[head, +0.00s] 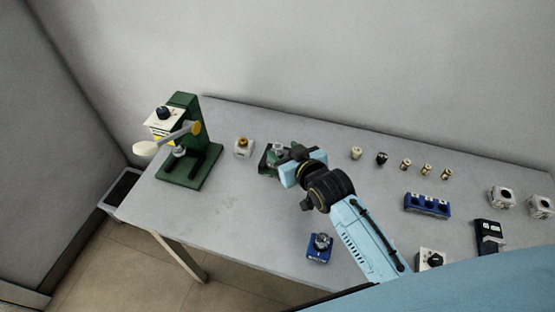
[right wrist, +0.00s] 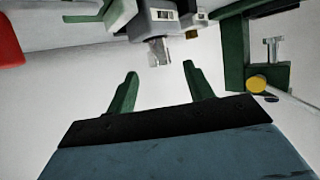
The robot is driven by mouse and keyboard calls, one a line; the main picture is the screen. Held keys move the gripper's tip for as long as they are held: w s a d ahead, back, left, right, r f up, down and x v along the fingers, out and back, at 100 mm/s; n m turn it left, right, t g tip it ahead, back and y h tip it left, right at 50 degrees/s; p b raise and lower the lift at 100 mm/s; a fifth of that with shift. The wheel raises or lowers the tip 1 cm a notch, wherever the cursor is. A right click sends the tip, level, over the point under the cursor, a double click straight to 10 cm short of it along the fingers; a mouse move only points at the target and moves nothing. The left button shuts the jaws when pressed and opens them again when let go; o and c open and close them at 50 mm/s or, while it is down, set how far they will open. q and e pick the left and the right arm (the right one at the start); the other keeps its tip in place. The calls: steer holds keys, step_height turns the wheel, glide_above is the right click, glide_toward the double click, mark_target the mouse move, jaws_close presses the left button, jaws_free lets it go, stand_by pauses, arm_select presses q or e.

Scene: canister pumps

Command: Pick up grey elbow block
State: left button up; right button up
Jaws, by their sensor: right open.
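The grey elbow block (head: 278,149) sits at a small dark green fixture on the table, partly hidden by my right gripper in the head view. In the right wrist view the grey block (right wrist: 160,22) is at the top centre, with a metal stub pointing toward my fingers and a black-and-white label on its side. My right gripper (right wrist: 160,70) is open, its two green fingers apart with nothing between them. The block lies just beyond the fingertips, about in line with the gap. My left gripper is not in view.
A green press (head: 187,145) stands at the table's left end. A blue base (head: 319,248) is near the front edge. Small fittings (head: 382,158), a blue rack (head: 427,206) and white blocks (head: 501,197) lie to the right.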

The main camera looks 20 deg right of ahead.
mark_target(279, 148)
steer(key=shift+f+b+x, duration=0.2)
steer(key=shift+b+x, duration=0.4)
steer(key=shift+x, duration=2.65)
steer(key=shift+s, duration=0.1)
steer(key=shift+c, duration=0.4)
jaws_close()
steer(key=shift+r, duration=0.1)
